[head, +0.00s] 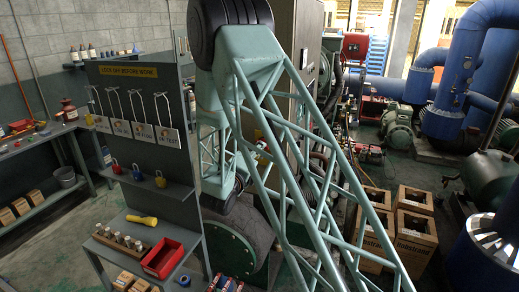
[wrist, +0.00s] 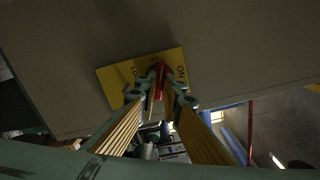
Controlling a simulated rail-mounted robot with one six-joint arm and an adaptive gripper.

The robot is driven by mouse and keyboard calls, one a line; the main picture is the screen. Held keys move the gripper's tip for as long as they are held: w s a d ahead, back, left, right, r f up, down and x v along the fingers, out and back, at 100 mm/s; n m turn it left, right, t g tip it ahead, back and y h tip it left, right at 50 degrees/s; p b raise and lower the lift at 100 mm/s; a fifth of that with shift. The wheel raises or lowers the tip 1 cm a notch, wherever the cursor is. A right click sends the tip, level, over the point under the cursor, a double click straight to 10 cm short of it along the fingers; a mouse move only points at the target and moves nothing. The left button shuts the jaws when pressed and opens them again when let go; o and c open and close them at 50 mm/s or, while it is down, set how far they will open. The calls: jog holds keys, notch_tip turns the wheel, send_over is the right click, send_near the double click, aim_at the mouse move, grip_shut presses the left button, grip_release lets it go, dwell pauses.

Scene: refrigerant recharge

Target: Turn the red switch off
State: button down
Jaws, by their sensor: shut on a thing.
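The red switch (wrist: 159,70) shows in the wrist view as a small red handle on a yellow plate (wrist: 113,78). The plate is on a flat grey-brown panel (wrist: 60,50) and looks tilted in this view. Dark lettering is on the plate, partly covered by my fingers. My gripper (wrist: 160,90) has its two fingertips on either side of the red handle and is shut on it. The fingertips hide part of the handle, so its exact angle is hard to tell.
A grey tool stand (head: 140,185) with hanging padlock tags, a yellow torch (head: 142,220) and a red bin (head: 162,258) stands left of my arm. Cardboard boxes (head: 412,235) stand on the floor at right. Blue pipes (head: 450,80) and machinery fill the back right.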

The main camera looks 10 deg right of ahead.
jog(key=shift+n+p, duration=1.8)
jog(key=shift+p, duration=0.05)
jog(key=c, duration=2.9)
grip_release()
jog(key=shift+f, duration=0.1)
jog(key=shift+o, duration=0.2)
jog(key=shift+s+a, duration=0.1)
jog(key=shift+s, duration=0.05)
jog(key=v, duration=0.8)
jog(key=shift+s+a+b, duration=0.2)
jog(key=shift+s+b, duration=0.05)
jog(key=shift+b, duration=0.2)
jog(key=shift+d, duration=0.1)
